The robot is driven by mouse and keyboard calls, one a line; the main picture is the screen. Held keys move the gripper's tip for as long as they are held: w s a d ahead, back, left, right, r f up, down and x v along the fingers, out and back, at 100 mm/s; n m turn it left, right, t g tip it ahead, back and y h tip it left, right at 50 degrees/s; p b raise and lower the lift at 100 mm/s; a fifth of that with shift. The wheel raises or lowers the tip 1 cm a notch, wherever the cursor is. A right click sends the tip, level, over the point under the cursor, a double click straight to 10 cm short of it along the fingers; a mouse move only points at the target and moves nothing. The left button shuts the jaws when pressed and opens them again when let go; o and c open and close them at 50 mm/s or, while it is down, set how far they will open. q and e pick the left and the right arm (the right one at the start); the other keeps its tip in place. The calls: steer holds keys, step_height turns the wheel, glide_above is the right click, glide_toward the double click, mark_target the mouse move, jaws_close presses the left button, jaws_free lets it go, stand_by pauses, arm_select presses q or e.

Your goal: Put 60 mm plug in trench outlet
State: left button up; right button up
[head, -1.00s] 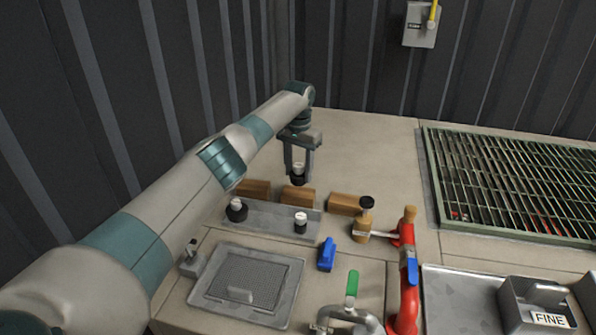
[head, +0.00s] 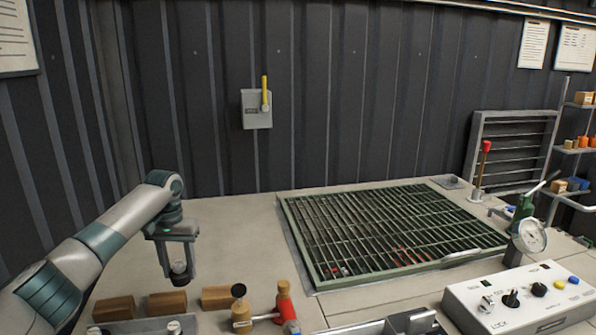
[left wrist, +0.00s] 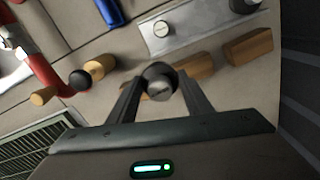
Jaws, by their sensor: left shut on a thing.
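My left gripper (head: 180,270) hangs above the bench at the left of the head view. It is shut on a black plug with a pale top (left wrist: 158,82), held between both fingers. The plug's size marking cannot be read. Two other plugs sit on the grey rack (left wrist: 200,30) in the left wrist view: a smaller one (left wrist: 162,28) and a larger one at the top edge (left wrist: 244,5). The green grating (head: 395,235) covers the trench, with red bits showing below its bars. I cannot make out the outlet. My right gripper is not in view.
Wooden blocks (head: 167,303) lie below the held plug. A control box (head: 520,300) and gauge (head: 530,236) are at right.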

arm_select(q)
steer(key=s+d, duration=0.9)
steer(key=s, duration=0.5)
steer(key=s+d+f, duration=0.1)
steer(key=s+d, duration=0.1)
steer(key=s, duration=1.6)
steer(key=shift+s+d+f, duration=0.2)
steer(key=shift+s+f, duration=0.05)
steer(key=shift+s, duration=0.05)
steer(key=shift+f, duration=0.15)
